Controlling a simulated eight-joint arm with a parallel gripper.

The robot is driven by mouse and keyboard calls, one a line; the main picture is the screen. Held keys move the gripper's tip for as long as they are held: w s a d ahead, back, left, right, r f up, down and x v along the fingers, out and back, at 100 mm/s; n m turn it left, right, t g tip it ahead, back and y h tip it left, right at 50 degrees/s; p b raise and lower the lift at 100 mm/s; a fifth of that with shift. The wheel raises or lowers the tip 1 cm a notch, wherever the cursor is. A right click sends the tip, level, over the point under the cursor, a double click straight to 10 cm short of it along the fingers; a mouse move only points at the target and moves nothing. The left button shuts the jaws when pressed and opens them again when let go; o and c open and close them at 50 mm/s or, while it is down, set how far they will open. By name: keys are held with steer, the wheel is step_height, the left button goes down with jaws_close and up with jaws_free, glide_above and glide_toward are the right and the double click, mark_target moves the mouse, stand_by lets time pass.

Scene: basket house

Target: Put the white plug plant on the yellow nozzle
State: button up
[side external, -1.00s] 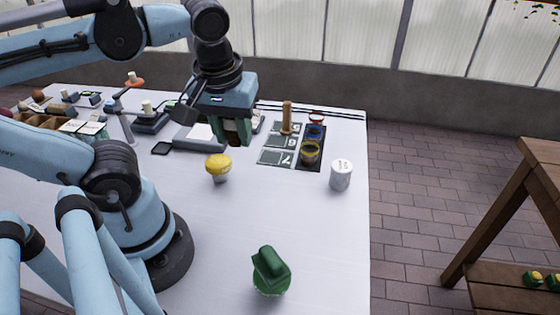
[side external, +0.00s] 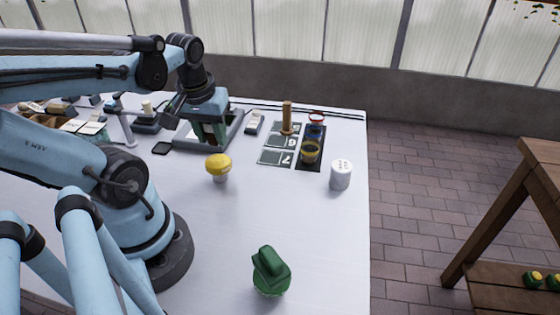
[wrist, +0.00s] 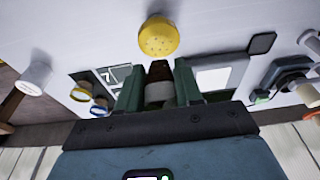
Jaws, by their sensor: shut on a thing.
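The yellow nozzle (side external: 218,166) is a rounded yellow cap on a pale base, standing upright on the white table. In the wrist view its dotted yellow top (wrist: 158,38) shows just beyond the fingertips. My gripper (side external: 212,140) is above the table, behind the nozzle in the side view and apart from it. In the wrist view my gripper (wrist: 158,85) is shut on a small plug with a pale band and a dark brown end (wrist: 159,71), which I take as the white plug plant. In the side view the fingers mostly hide it.
A grey scale-like device (side external: 232,132) lies behind the gripper. Numbered cards (side external: 277,158), a wooden peg (side external: 287,117) and coloured-rim cups (side external: 311,152) stand to the right. A white canister (side external: 341,175) and a green object (side external: 271,270) are nearer.

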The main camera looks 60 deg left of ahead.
mark_target(211, 139)
steer(key=shift+f, duration=2)
steer(key=shift+f, duration=0.1)
steer(key=o, duration=1.1)
steer(key=shift+s+d+r, duration=0.9)
steer(key=shift+r, duration=4.95)
steer(key=w+d+f+m+t, duration=0.2)
steer(key=w+d+m, duration=0.2)
steer(key=w+d, duration=0.1)
steer(key=w+d+f+m+t+h, duration=0.1)
steer(key=w+d+f+m+t, duration=0.1)
steer(key=w+d+m, duration=0.3)
steer(key=shift+w+d+t+h, duration=0.3)
steer(key=shift+w+d+t, duration=0.1)
steer(key=shift+w+t, duration=0.35)
steer(key=shift+s, duration=0.1)
